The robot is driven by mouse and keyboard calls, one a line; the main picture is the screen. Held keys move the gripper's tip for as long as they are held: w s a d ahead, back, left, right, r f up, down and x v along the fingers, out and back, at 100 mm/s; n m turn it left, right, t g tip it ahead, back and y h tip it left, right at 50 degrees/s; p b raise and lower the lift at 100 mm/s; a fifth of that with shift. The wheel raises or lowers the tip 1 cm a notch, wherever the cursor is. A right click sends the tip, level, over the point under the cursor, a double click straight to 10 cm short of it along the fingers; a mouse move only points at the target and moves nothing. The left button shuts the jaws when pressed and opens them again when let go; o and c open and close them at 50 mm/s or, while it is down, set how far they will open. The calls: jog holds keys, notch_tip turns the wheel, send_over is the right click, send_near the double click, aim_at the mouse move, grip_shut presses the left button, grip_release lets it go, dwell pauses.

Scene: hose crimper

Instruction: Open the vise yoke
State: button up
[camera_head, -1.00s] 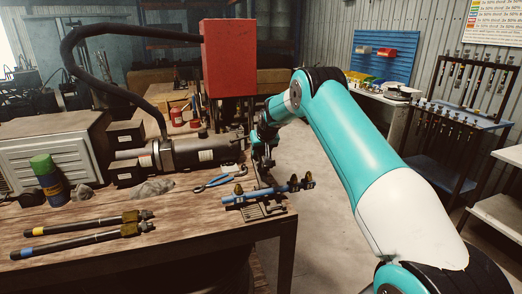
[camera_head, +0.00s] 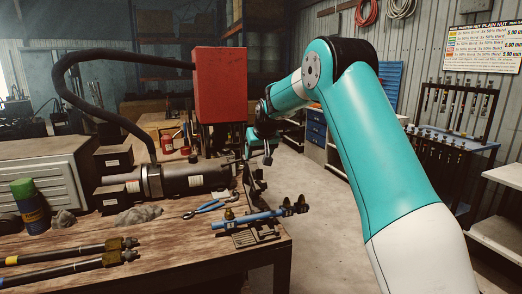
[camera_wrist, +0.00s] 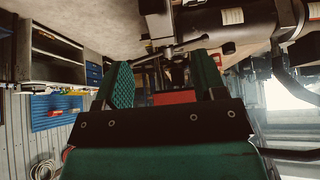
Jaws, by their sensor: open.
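A dark metal vise (camera_head: 254,188) stands at the right end of the workbench. It is small and partly blends into the dark parts behind it, so I cannot tell how its yoke stands. A blue pipe (camera_head: 250,220) with brass-coloured fittings lies at its base over a dark slotted plate (camera_head: 262,234). My gripper (camera_head: 260,156) is above the vise, apart from it as far as I can see. In the wrist view the two green fingers of my gripper (camera_wrist: 163,80) are spread wide with nothing between them. Dark metal parts lie beyond the fingertips there.
The grey crimper cylinder (camera_head: 190,180) and red box (camera_head: 220,85) stand left of my gripper. The floor right of the bench is clear.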

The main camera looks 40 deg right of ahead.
jog(key=shift+b+v, duration=0.45)
jog(key=shift+v, duration=2.05)
